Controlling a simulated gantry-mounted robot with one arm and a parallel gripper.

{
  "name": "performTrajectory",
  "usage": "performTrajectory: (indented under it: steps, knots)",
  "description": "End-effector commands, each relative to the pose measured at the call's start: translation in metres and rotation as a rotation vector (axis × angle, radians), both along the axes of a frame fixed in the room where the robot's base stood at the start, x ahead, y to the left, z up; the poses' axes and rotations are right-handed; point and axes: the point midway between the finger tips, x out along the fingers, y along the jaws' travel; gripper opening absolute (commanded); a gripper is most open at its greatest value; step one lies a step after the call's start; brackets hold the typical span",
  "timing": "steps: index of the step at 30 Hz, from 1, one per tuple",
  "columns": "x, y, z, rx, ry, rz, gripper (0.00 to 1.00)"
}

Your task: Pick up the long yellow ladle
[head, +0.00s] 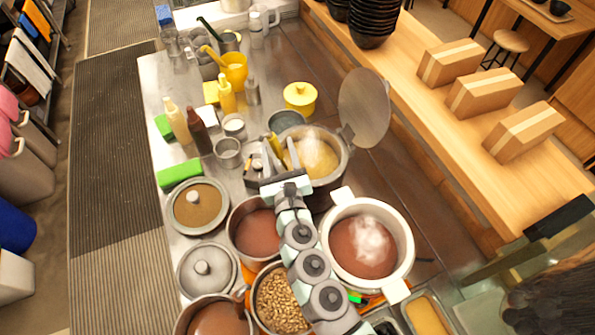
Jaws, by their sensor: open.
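My gripper (271,155) is open over the middle of the counter, at the left edge of a steaming pot of yellow food (316,158).
Sauce bottles (177,121) and a yellow squeeze bottle (226,95) stand between my gripper and the jug. A yellow lidded pot (300,97) and a raised round lid (364,108) are to the right. Several pots crowd the front, including a steaming white one (404,232).

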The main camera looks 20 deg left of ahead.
Motion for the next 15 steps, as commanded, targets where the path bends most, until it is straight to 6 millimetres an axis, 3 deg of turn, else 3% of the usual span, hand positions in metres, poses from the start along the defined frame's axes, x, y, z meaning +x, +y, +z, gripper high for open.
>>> performTrajectory:
  steps: [6,15]
  knots:
    - [0.026,0.017,0.000,0.001,-0.002,0.004,0.50]
    - [0.035,0.022,-0.001,0.001,0.000,0.002,0.50]
